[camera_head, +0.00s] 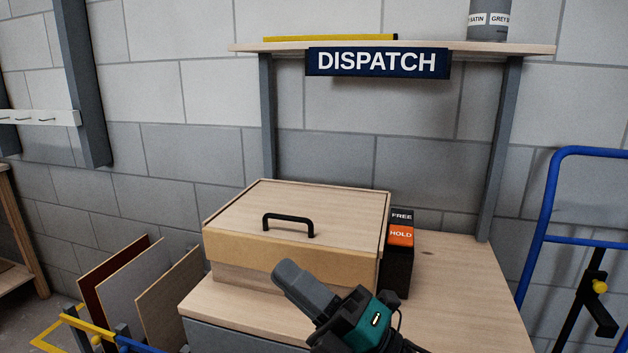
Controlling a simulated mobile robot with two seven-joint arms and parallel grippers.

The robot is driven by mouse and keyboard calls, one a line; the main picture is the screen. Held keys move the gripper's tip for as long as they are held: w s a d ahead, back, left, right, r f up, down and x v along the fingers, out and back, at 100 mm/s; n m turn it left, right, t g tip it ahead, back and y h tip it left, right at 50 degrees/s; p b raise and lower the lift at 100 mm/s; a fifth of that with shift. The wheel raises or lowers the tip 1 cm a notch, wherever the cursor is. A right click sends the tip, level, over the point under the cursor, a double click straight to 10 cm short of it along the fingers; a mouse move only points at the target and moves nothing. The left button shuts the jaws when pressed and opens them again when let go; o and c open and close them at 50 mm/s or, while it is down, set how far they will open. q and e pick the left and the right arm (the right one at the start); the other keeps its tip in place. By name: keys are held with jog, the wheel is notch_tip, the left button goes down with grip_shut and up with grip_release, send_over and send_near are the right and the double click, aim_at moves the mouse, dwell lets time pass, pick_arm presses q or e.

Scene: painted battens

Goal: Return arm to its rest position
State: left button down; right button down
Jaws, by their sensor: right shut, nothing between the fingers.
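My right gripper (289,274) is at the lower middle of the head view, in front of the wooden box (290,258). Its grey fingers are together, with nothing seen between them, and point up and to the left. It overlaps the box's front lower edge in the picture; I cannot tell how far apart they are. The box stands on the bench (460,290) with its lid (330,205) on and a black handle (289,222) on top. My left gripper is not in view.
A black block with FREE and HOLD labels (401,235) stands right of the box. A shelf with a DISPATCH sign (377,63) is above. Panels (140,270) lean at the left. A blue tubular frame (552,200) stands at the right. The bench's right part is clear.

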jog(key=d+f+m+t+h, duration=0.3)
jog(key=d+f+m+h, duration=0.3)
jog(key=f+m+h, duration=0.35)
jog(key=d+f+m+t+h, duration=0.3)
jog(key=d+f+m+h, duration=0.3)
jog(key=f+m, duration=0.55)
jog(key=s+d+f+m+g+h, duration=0.2)
jog(key=s+d+f+m+g, duration=0.1)
jog(key=f, duration=0.4)
jog(key=s+d+f+m+g+h+p, duration=0.1)
jog(key=s+d+f+m+g+h, duration=0.1)
jog(key=s+d+f+m, duration=0.3)
jog(key=s+f+g, duration=0.1)
jog(key=s+f, duration=0.1)
jog(key=s, duration=0.1)
jog(key=shift+s+m, duration=0.15)
jog(key=shift+m, duration=0.15)
